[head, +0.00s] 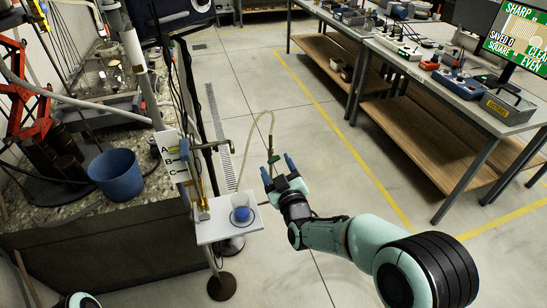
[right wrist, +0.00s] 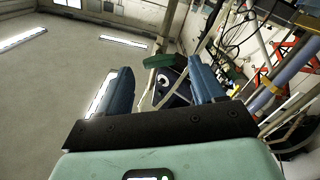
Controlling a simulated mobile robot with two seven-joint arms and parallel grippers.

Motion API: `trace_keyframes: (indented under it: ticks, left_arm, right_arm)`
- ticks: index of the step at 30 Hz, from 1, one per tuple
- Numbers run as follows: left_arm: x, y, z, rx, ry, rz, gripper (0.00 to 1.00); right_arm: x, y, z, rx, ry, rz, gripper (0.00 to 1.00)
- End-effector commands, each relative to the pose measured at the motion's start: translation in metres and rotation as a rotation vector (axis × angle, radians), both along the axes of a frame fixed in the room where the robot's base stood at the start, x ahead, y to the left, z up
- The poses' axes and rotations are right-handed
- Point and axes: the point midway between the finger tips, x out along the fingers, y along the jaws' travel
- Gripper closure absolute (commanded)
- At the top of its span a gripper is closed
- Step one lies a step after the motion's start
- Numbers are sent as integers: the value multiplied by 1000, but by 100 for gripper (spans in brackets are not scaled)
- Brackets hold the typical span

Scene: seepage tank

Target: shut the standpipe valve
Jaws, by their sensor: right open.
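A small green valve handle (head: 273,159) shows in the head view at the lower end of a thin, pale looped hose (head: 247,140). It also shows in the right wrist view (right wrist: 159,61) as a dark green piece beyond and between the jaws. I take it to be the standpipe valve; its exact turn position is too small to tell. My right gripper (head: 277,168) is open, its two blue fingers pointing toward the handle, with nothing clearly held. It also shows in the right wrist view (right wrist: 155,90). Whether a finger touches the handle I cannot tell. My left gripper is out of view.
A small white stand (head: 220,228) holds a clear beaker with blue contents (head: 241,214). A card marked A, B, C (head: 176,157) stands behind it. Workbenches (head: 455,85) line the right; floor between is clear.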

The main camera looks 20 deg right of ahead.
Motion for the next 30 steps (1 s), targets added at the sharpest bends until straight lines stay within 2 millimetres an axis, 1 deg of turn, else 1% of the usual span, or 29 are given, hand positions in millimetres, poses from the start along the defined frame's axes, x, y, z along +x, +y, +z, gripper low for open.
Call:
trace_keyframes:
  ticks: [1, 6, 11, 18, 19, 20, 21, 23, 24, 30]
  left_arm:
    - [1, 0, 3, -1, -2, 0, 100]
    - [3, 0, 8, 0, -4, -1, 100]
    - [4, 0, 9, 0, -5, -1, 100]
    - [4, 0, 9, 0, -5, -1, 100]
    - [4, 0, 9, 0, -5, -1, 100]
    - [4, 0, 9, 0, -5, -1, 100]
    - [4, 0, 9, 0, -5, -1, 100]
    - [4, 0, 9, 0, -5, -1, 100]
    - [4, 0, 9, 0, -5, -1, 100]
    - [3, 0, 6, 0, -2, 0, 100]
  right_arm:
    - [10, 0, 0, -4, 2, -1, 32]
    - [30, 1, 0, -2, 1, 0, 32]
    - [37, 1, 0, -1, 2, -1, 32]
    - [38, 1, -1, 0, 2, -1, 32]
    - [38, 1, -1, 0, 2, -1, 38]
    - [37, 1, -1, 0, 1, 0, 48]
    - [37, 1, -1, 0, 1, 0, 61]
    - [37, 1, 0, 0, 1, 0, 81]
    - [37, 1, 0, 0, 1, 0, 88]
    - [37, 1, -1, 10, 1, -1, 88]
